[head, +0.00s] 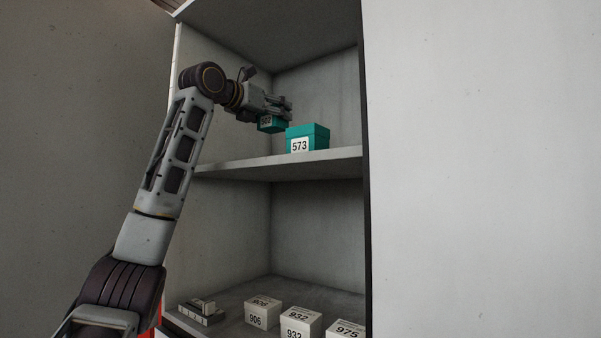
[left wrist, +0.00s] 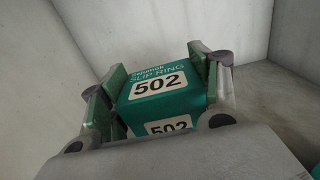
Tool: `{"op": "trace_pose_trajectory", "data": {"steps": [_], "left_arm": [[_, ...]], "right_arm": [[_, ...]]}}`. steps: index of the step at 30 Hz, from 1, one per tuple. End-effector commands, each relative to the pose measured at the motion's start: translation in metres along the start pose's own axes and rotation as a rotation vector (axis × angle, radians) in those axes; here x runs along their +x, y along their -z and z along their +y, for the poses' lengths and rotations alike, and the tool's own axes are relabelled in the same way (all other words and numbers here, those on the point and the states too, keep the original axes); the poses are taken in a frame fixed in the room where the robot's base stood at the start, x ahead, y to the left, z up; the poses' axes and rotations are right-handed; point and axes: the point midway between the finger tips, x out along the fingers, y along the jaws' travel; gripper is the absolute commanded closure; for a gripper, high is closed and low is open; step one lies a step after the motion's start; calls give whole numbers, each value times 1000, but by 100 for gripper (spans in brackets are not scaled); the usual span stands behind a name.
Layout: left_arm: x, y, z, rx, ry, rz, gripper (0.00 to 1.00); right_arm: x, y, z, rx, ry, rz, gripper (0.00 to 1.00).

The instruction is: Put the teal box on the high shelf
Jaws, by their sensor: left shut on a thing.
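A teal box labelled 502 (head: 270,124) is held by my left gripper (head: 284,108) inside the cabinet, at the level of the high shelf (head: 235,166). In the left wrist view the teal box (left wrist: 162,95) reads "SLIP RING 502", with a finger of my left gripper (left wrist: 158,92) against each side. I cannot tell whether its bottom touches the shelf. Another teal box, labelled 573 (head: 308,138), stands on the high shelf just right of the held box. My right gripper is not in view.
Below the high shelf, white boxes labelled 906 (head: 262,312), 932 (head: 300,322) and 975 (head: 345,329) stand on a lower surface, with a small grey part (head: 201,312) at left. Cabinet walls enclose the shelf at left, back and right.

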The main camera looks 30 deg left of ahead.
Motion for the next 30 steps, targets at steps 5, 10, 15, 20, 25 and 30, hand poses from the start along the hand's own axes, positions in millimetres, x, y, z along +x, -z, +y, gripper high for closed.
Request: {"op": "trace_pose_trajectory", "data": {"steps": [5,10,15,20,25,30], "left_arm": [[0,0,0,0,0,-1,63],[0,0,0,0,0,-1,63],[0,2,0,0,0,0,63],[0,10,1,0,-1,0,63],[0,25,1,0,-1,0,63],[0,41,1,1,-1,0,63]], "right_arm": [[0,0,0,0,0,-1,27],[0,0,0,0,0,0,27],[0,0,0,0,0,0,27],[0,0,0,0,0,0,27],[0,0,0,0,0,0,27],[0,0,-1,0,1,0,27]]}}
